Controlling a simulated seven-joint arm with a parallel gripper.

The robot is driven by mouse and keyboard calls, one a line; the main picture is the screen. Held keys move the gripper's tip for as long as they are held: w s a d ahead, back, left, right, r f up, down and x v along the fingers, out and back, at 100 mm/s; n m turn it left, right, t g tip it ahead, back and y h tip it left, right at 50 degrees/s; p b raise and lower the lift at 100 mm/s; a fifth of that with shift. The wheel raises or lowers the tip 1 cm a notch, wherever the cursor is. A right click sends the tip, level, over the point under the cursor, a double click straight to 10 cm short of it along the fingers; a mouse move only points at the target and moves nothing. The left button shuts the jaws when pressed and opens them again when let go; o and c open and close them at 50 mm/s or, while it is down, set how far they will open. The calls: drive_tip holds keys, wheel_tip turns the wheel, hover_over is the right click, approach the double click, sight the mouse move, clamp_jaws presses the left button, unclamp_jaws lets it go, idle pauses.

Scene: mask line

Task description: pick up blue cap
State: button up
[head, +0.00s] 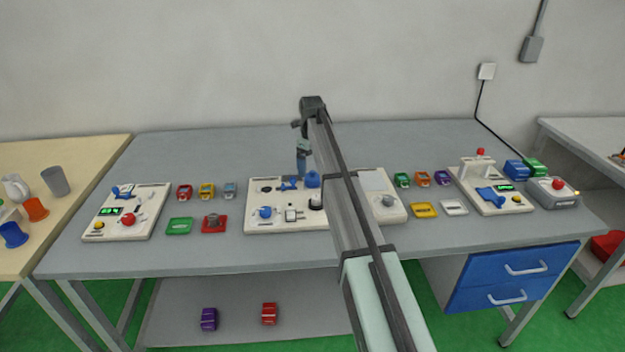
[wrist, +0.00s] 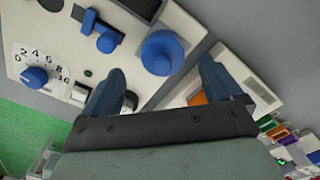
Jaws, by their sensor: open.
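A round blue cap (head: 312,179) stands near the back of the white panel in the middle of the grey table. In the wrist view the blue cap (wrist: 162,53) lies ahead of the fingertips, roughly centred between them. My gripper (head: 302,168) hangs over the panel just left of and close to the cap. In the wrist view my gripper (wrist: 158,80) has its two blue fingers wide apart with nothing held. The height gap between fingertips and cap cannot be told.
A blue lever (wrist: 106,40) sits beside the cap, and a blue dial knob (wrist: 34,77) is farther left. Small coloured blocks (head: 207,190) and trays (head: 180,226) lie left of the panel. The table's back strip is clear.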

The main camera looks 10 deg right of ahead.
sight(313, 171)
drive_tip(key=shift+d+f, duration=0.2)
drive_tip(key=shift+f, duration=2.45)
drive_tip(key=shift+c, duration=0.3)
drive_tip(key=c, duration=1)
drive_tip(key=shift+r, duration=0.15)
